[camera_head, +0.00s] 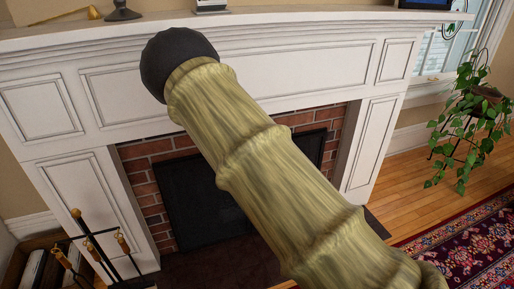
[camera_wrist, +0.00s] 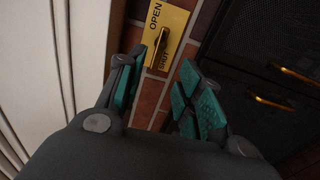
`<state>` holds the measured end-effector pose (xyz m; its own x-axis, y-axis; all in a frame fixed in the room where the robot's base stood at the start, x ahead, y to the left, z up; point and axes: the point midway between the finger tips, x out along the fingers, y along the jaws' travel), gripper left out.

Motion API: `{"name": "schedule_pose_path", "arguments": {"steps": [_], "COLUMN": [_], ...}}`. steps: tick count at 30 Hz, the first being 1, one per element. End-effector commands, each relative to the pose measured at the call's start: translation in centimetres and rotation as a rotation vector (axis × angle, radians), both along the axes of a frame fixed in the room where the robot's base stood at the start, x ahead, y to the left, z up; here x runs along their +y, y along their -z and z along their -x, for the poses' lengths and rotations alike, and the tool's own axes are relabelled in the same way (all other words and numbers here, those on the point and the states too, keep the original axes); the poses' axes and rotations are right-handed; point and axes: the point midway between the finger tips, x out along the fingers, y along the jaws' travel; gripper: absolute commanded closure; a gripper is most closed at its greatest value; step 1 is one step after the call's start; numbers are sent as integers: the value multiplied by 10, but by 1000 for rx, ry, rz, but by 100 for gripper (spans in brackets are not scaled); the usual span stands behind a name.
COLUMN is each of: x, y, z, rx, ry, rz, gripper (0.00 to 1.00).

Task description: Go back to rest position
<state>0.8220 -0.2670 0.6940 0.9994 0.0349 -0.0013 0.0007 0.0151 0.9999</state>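My gripper (camera_wrist: 163,72) shows in the wrist view. Its two teal-padded fingers stand apart, with red brick and mortar visible between them, and nothing is held. A brass plate (camera_wrist: 172,14) marked OPEN and SHUT is on the brick just beyond the fingertips. A small brass lever (camera_wrist: 163,45) is on the plate, in line with the gap between the fingers; it looks apart from the pads. My arm crosses the middle of the head view in front of the fireplace, and the gripper is hidden there.
A white mantel (camera_head: 300,28) and dark fire screen (camera_head: 185,200) lie around and behind my arm. Fire tools (camera_head: 90,245) stand at lower left. A trailing plant (camera_head: 470,125) is at right, by a window. Wooden floor (camera_head: 415,190) and a patterned rug (camera_head: 470,245) are at lower right.

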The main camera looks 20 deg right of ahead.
Motion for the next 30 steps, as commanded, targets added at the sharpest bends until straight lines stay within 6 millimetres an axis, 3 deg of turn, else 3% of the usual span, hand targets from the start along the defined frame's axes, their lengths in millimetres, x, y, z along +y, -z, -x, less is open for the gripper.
{"name": "schedule_pose_path", "arguments": {"steps": [7,11,13,21,26,30], "x": [-4,-14,-22,-37,-34,-24], "y": [10,49,81,200,258,298], "z": [5,25,44,144,217,286], "rx": [25,119,196,511,682,827], "ry": [12,61,104,326,489,648], "rz": [-22,-114,-192,-519,-705,-859], "gripper": [64,64,64,64,64,64]}}
